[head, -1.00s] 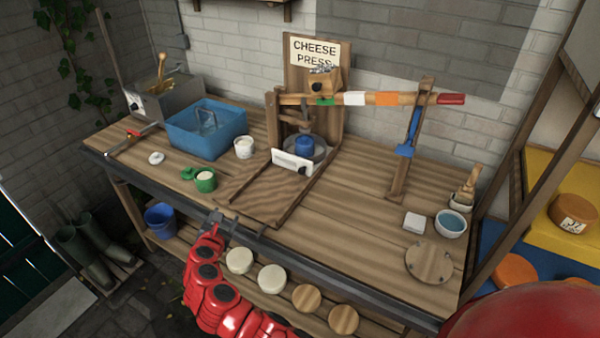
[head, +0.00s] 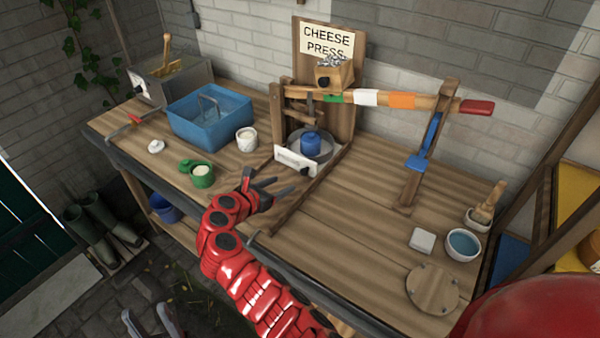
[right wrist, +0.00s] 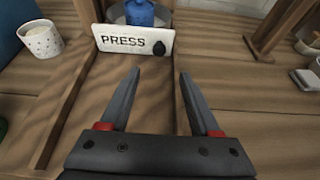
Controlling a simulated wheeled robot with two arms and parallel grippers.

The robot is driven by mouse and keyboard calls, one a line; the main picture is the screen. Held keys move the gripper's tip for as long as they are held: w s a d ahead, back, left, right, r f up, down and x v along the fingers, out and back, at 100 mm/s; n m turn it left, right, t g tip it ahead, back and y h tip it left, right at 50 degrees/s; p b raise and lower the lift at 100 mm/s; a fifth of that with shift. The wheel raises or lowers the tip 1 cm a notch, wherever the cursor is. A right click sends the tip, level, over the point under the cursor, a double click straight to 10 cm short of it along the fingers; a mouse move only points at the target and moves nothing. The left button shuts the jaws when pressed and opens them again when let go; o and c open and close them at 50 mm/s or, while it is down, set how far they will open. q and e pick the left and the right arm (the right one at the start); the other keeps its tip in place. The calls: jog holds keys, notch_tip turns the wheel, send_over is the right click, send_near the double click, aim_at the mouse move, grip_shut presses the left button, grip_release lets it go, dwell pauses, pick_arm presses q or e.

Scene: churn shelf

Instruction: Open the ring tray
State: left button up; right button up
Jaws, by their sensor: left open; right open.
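The tray's white front plate (head: 294,160), lettered PRESS, has a black knob (head: 311,169) at its right end. It stands at the foot of the cheese press, with a blue cylinder (head: 311,143) behind it. In the right wrist view the plate (right wrist: 122,40) and knob (right wrist: 159,48) lie just beyond my fingertips. My right gripper (head: 283,184) is open and empty above the bench, between the wooden rails and short of the knob. It also shows in the right wrist view (right wrist: 160,72). My left gripper (head: 150,320) is open, low over the floor at the bottom left.
A green cup (head: 202,175), white cup (head: 246,139) and blue tub (head: 209,120) stand left of the press. A lever beam (head: 365,97) crosses above, with an upright post (head: 428,145) on the right. A round board (head: 432,289) lies at the front right.

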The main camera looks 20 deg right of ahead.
aim_at(302, 173)
jog(key=b+x, duration=0.1)
jog(key=x, duration=0.8)
jog(key=shift+w+d+f, duration=0.15)
jog(key=shift+d+f, duration=0.05)
jog(key=shift+d, duration=0.05)
jog(key=shift+w+d+f, duration=0.15)
jog(key=shift+w+d, duration=0.2)
jog(key=shift+w, duration=0.1)
grip_shut()
dwell(0.7)
